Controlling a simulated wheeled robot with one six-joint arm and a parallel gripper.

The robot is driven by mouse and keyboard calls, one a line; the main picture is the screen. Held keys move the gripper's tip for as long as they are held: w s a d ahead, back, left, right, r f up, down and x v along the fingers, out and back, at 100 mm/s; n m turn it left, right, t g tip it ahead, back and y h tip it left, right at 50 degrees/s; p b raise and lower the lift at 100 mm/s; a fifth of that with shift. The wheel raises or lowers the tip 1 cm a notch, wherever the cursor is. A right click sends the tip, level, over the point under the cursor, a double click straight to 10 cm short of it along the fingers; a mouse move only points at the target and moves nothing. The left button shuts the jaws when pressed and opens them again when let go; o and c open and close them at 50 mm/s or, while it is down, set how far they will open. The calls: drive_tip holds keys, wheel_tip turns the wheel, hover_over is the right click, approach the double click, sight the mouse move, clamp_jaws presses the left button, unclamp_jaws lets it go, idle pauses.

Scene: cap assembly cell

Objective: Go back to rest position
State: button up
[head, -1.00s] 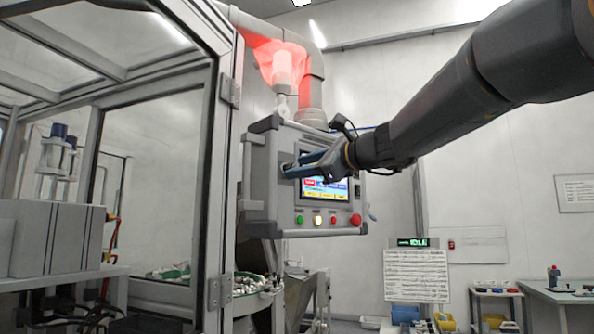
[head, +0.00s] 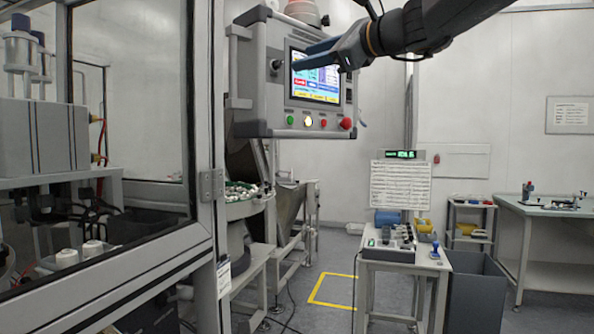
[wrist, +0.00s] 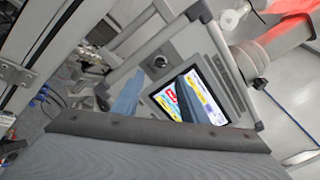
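My gripper (head: 303,58) is in front of the control panel (head: 250,90) at the top of the head view, over the upper left of its lit screen (head: 318,90). In the wrist view, two blue fingers stand apart with nothing between them, so my gripper (wrist: 160,76) is open. The screen (wrist: 205,95) shows partly behind the right finger, and a round dark knob (wrist: 159,62) shows between the fingers. The knob (head: 275,64) is also visible left of the fingers in the head view. I cannot tell whether a fingertip touches the panel.
A glazed machine frame (head: 203,130) stands at left. A feeder bowl (head: 245,208) with white parts sits below the panel. A small grey table (head: 395,257), a bin (head: 476,290) and a workbench (head: 545,208) stand at right. Yellow floor tape (head: 330,303) marks open floor.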

drive_tip(key=s+d+f+n+g+h, duration=0.1)
drive_tip(key=d+f+n+g+h, duration=0.15)
drive_tip(key=f, duration=1.55)
drive_tip(key=s+d+f+n+g+h, duration=0.1)
drive_tip(key=s+f+n+g+h, duration=0.2)
drive_tip(key=f, duration=1.5)
drive_tip(key=s+d+f+n+g+h, duration=0.2)
drive_tip(key=s+d+f+n, duration=0.1)
drive_tip(key=s+f, duration=0.4)
drive_tip(key=s+d+f+n+g+h, duration=0.2)
drive_tip(key=s+f, duration=0.6)
drive_tip(key=f, duration=0.4)
drive_tip(key=s+d+f+n+g+h, duration=0.2)
drive_tip(key=s+d+f+n, duration=0.3)
drive_tip(key=s+f+n, duration=0.3)
wheel_tip(320, 180, down, 2)
drive_tip(key=shift+d+f+g+h, duration=0.1)
drive_tip(key=shift+d+g+h, duration=0.25)
drive_tip(key=shift+g, duration=0.3)
